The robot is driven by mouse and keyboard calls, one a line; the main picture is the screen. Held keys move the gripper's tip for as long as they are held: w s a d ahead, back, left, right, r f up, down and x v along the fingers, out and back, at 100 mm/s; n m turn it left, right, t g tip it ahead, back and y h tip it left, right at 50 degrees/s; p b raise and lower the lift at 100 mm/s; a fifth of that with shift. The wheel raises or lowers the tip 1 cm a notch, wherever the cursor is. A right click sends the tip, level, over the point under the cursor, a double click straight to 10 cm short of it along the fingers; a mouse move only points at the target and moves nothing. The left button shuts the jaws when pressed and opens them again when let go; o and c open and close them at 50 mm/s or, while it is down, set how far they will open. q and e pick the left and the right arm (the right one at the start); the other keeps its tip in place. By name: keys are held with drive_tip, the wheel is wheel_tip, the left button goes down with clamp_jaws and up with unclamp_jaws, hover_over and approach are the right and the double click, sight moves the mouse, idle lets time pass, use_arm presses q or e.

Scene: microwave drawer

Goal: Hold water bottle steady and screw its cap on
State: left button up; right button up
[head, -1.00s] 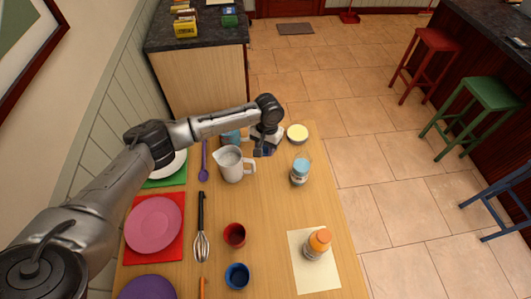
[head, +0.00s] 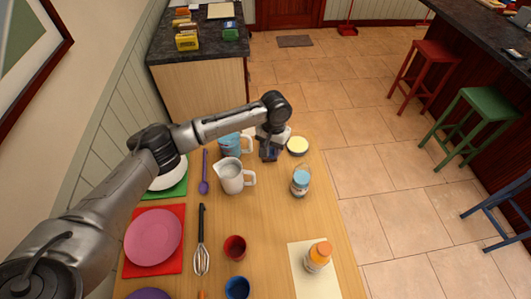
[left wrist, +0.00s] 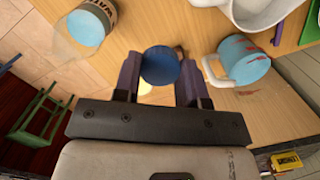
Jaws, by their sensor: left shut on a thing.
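The water bottle (head: 300,182) stands upright on the wooden table, right of the white pitcher. It looks clear, with light blue inside and a label; no cap shows on it. It also appears at the upper left of the left wrist view (left wrist: 86,28). My left gripper (head: 268,152) is behind and left of the bottle, apart from it. In the left wrist view, the gripper (left wrist: 160,62) is shut on a round dark blue cap (left wrist: 161,66) held between its fingers. My right gripper is not in view.
A white pitcher (head: 231,176), a blue mug (head: 231,146) and a pale yellow round item (head: 298,145) stand near the gripper. An orange-topped bottle (head: 319,256) stands on a cream mat (head: 300,280). A whisk (head: 201,245) and red cup (head: 235,247) are nearer. Table around the water bottle is clear.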

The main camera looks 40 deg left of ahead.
use_arm(q)
drive_tip(key=m, duration=0.1)
approach(306, 164)
drive_tip(key=a, duration=0.2)
drive_tip(key=d+n, duration=0.1)
drive_tip(key=n, duration=0.1)
drive_tip(key=d+n, duration=0.1)
drive_tip(key=n, duration=0.1)
drive_tip(key=shift+s+f, duration=0.1)
drive_tip(key=shift+s, duration=0.1)
drive_tip(key=shift+s+a+n+h, duration=0.1)
drive_tip(key=shift+n+h, duration=0.05)
drive_tip(key=shift+n, duration=0.65)
drive_tip(key=shift+s+a+n+h, duration=0.1)
drive_tip(key=shift+n+h, duration=0.05)
drive_tip(key=shift+n, duration=0.65)
drive_tip(key=shift+f, duration=2)
